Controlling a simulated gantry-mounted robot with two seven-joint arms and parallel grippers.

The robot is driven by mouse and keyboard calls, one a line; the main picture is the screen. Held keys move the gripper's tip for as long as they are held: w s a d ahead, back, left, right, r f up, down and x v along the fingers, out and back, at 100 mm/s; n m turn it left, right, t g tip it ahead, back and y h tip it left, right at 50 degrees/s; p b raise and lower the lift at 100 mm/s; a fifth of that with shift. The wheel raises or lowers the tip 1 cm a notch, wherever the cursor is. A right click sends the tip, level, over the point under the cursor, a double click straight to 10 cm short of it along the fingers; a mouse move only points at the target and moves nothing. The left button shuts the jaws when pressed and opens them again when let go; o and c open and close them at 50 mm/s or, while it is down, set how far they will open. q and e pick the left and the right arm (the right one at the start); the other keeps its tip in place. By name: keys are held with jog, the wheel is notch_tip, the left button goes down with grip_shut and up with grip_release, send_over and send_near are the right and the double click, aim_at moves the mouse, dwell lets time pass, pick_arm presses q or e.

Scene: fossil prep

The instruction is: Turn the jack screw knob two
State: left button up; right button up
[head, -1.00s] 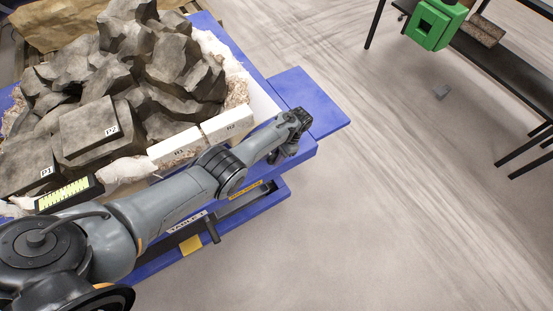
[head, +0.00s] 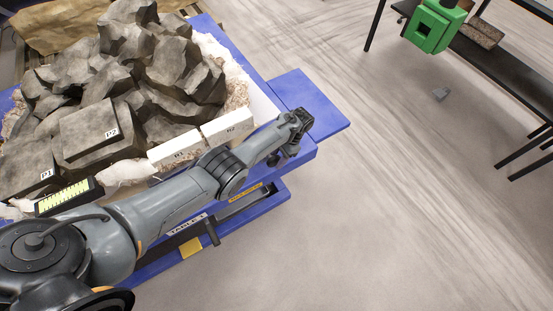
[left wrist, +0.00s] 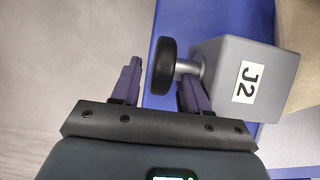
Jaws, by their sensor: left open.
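The jack labelled J2 (left wrist: 245,78) is a grey block in the left wrist view. Its round black knob (left wrist: 162,66) sticks out to the left on a short metal shaft (left wrist: 188,67). My left gripper (left wrist: 160,75) is open, with one finger left of the knob and the other to its right, below the shaft. I cannot tell whether either finger touches it. In the head view my left gripper (head: 288,146) is at the right end of the blue table (head: 308,100); the jack and knob cannot be made out there. My right gripper is out of view.
A large grey rock (head: 150,60) in white jacketing fills the blue table, with white blocks marked H1 (head: 178,150) and H2 (head: 228,127) along its near edge. A black bench (head: 490,65) with a green fixture (head: 436,28) stands at the upper right.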

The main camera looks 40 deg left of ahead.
pick_arm(q)
jog(key=v, duration=0.9)
jog(key=shift+w+r+p, duration=0.2)
jog(key=shift+r+p, duration=0.15)
dwell(0.8)
